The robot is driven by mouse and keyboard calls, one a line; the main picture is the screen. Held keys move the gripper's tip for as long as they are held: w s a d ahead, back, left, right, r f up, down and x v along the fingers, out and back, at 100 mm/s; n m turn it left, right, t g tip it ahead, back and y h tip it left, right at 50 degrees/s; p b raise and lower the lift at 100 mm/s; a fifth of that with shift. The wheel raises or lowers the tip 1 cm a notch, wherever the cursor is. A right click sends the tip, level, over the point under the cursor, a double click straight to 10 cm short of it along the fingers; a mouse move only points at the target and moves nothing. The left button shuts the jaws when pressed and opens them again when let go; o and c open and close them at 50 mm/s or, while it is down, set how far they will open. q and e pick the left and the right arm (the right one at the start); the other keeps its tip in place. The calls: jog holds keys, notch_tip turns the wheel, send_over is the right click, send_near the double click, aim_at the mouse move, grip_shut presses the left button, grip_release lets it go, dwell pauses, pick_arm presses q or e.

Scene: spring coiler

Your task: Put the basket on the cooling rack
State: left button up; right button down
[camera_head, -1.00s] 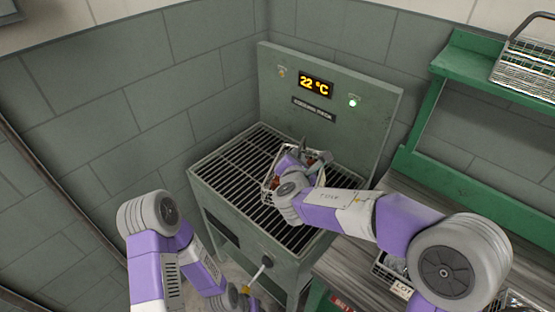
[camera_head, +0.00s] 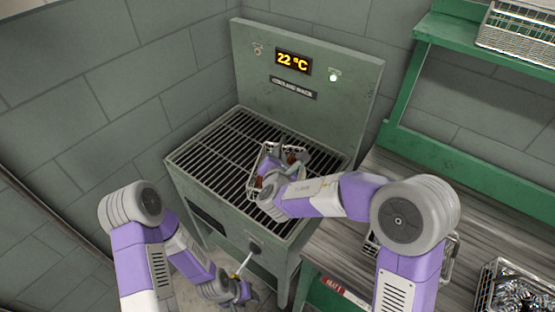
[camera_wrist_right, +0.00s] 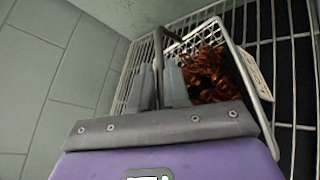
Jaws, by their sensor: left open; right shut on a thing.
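The cooling rack (camera_head: 215,165) is a grey-green cabinet with a barred top and a back panel reading 22 °C. A wire basket (camera_head: 264,157) of reddish-brown pieces is over the right part of the bars. It also shows in the right wrist view (camera_wrist_right: 247,72), with bars close beneath. I cannot tell whether it rests fully on them. My right gripper (camera_head: 284,165) is shut on the basket's handle; its fingers (camera_wrist_right: 160,78) show in the wrist view. My left gripper (camera_head: 242,288) is open, low in front of the rack near a lever (camera_head: 246,262).
A wooden bench (camera_head: 440,200) stands right of the rack, with a basket (camera_head: 512,292) of dark metal pieces on it. A green shelf (camera_head: 440,145) above holds another wire basket (camera_head: 520,28). Walls close in behind and left. The left part of the bars is clear.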

dwell(0.3)
jog(key=c, duration=1.5)
grip_release()
jog(key=shift+f, duration=0.2)
jog(key=o, duration=0.4)
jog(key=shift+s+r, duration=0.1)
jog(key=shift+r, duration=0.05)
jog(key=p+v, duration=0.1)
jog(key=v, duration=1)
jog(key=shift+s, duration=0.35)
jog(key=shift+r, duration=0.1)
